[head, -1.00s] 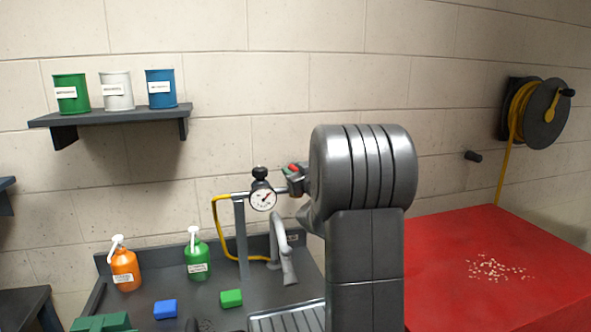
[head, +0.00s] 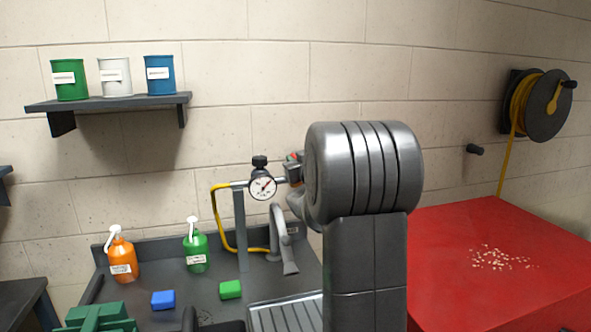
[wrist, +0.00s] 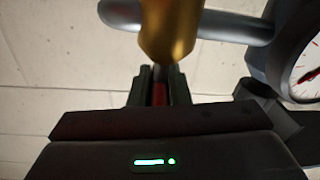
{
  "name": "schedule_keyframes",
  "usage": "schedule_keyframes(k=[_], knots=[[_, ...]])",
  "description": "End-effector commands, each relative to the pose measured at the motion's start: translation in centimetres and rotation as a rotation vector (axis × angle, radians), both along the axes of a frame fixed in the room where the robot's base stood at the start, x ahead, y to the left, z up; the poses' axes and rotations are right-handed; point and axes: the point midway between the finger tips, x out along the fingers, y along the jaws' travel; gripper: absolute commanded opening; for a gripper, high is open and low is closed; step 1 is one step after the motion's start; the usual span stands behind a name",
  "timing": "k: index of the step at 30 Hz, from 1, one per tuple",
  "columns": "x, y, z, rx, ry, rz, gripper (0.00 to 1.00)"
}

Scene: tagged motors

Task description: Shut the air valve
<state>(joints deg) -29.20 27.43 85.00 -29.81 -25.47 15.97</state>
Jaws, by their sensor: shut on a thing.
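The air valve shows in the wrist view as a blurred brass body (wrist: 170,28) on a grey pipe. Its red handle (wrist: 159,95) is between the fingers of my gripper (wrist: 157,88), which is shut on it. In the head view my gripper (head: 293,172) is at the right end of the pipe, beside the pressure gauge (head: 262,188); my arm hides most of the valve there. The gauge needle points up and right. The gauge also shows at the right edge of the wrist view (wrist: 306,68).
On the dark bench are an orange bottle (head: 123,262), a green bottle (head: 196,252), a blue block (head: 163,300) and a green block (head: 230,289). A yellow hose (head: 222,225) hangs by the post. A red table (head: 450,260) stands right, below a hose reel (head: 545,108).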

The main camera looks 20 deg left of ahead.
Motion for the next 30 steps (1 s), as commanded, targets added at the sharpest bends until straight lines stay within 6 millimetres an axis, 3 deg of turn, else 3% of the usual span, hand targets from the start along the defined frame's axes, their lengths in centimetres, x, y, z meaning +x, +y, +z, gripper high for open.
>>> schedule_keyframes(k=[26, 27, 30], knots=[[-0.1, -0.05, 0.19, 0.002, 0.001, -0.094, 0.0], [-0.11, -0.05, 0.18, 0.002, 0.001, -0.094, 0.18], [-0.1, -0.04, 0.15, 0.002, 0.001, -0.094, 0.38]])
